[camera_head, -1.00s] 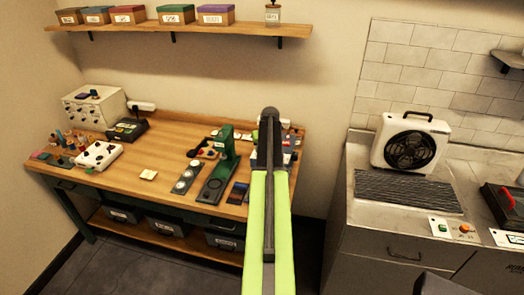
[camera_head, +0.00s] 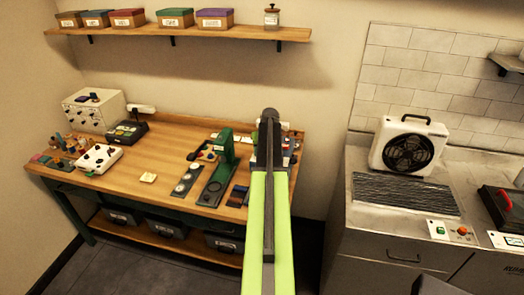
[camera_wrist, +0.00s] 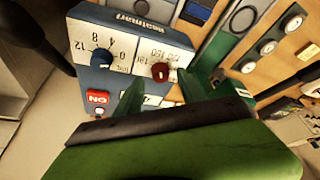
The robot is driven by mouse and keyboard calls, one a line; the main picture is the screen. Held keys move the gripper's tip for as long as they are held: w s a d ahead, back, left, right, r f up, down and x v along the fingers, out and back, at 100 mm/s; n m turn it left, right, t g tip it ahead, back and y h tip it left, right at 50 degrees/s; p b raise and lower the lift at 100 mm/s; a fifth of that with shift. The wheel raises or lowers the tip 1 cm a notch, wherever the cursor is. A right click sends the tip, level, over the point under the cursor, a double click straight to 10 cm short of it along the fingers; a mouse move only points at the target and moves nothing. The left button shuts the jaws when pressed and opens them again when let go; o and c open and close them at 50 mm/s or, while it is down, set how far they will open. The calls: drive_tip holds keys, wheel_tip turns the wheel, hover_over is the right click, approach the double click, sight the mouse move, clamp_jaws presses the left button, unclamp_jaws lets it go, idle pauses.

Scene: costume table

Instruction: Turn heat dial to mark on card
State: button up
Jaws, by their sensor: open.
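In the wrist view, a blue control box (camera_wrist: 95,78) has a white top face with printed scales. A dark red dial (camera_wrist: 160,72) sits by numbers around 180, and a blue dial (camera_wrist: 102,58) by 0, 4, 8 and 12. In the head view my arm hides the gripper and most of the box.
A red ON switch (camera_wrist: 97,98) is on the box near the left finger. A pale note (camera_head: 148,177) lies on the bench. The bench middle (camera_head: 150,155) is mostly clear.

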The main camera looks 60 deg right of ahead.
drive_tip(key=p+v, duration=1.3)
drive_tip(key=v, duration=0.2)
drive_tip(key=shift+r, duration=0.35)
drive_tip(key=shift+a, duration=0.1)
